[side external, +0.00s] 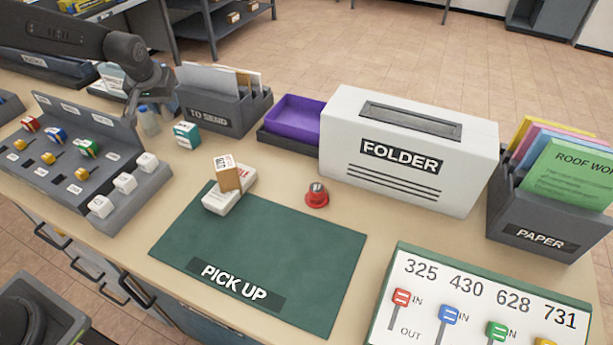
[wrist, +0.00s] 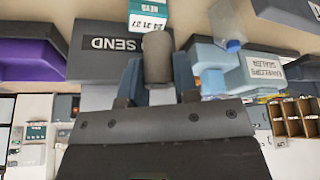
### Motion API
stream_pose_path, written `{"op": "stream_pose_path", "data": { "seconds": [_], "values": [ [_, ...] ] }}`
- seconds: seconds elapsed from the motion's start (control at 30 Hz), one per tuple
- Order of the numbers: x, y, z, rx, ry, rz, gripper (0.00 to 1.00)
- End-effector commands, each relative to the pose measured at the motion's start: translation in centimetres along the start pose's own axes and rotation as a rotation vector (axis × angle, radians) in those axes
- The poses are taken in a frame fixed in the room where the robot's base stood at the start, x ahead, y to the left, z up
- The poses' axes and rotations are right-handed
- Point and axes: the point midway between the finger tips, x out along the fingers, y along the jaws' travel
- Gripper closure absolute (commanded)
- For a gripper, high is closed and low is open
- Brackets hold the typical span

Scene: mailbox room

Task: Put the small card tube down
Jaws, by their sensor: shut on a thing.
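The small card tube (wrist: 157,58) is a short grey-brown cylinder. In the wrist view it stands between the two blue-grey fingers of my gripper (wrist: 159,78), which are shut on it. In the side view my gripper (side external: 148,88) is at the upper left, left of the TO SEND box and above the table's back part. I cannot make out the tube clearly there. The green PICK UP mat (side external: 265,250) lies at the front middle of the table.
The TO SEND box (side external: 222,112) with envelopes stands close to my gripper. A small bottle (side external: 148,121), a teal-and-white box (side external: 187,135) and an envelope sealer (wrist: 245,75) are nearby. A white box with a small brown box on it (side external: 228,172) overlaps the mat's back edge; most of the mat is clear.

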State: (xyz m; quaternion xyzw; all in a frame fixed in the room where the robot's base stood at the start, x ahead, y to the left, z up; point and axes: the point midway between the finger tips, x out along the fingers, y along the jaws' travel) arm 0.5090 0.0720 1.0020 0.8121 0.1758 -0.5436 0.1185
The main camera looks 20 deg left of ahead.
Motion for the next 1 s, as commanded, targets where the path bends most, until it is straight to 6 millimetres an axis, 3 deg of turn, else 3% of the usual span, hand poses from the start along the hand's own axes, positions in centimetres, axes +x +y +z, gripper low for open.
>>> {"op": "stream_pose_path", "data": {
  "seconds": [0.4, 0.8, 1.0],
  "values": [
    [0.5, 2.5, 7.4, 0.248, -0.013, 0.122, 0.94],
    [0.5, 2.8, 12.4, 0.398, 0.001, 0.161, 0.94],
    [-0.2, 5.7, 10.4, 0.511, 0.004, 0.209, 0.94]
  ]
}}
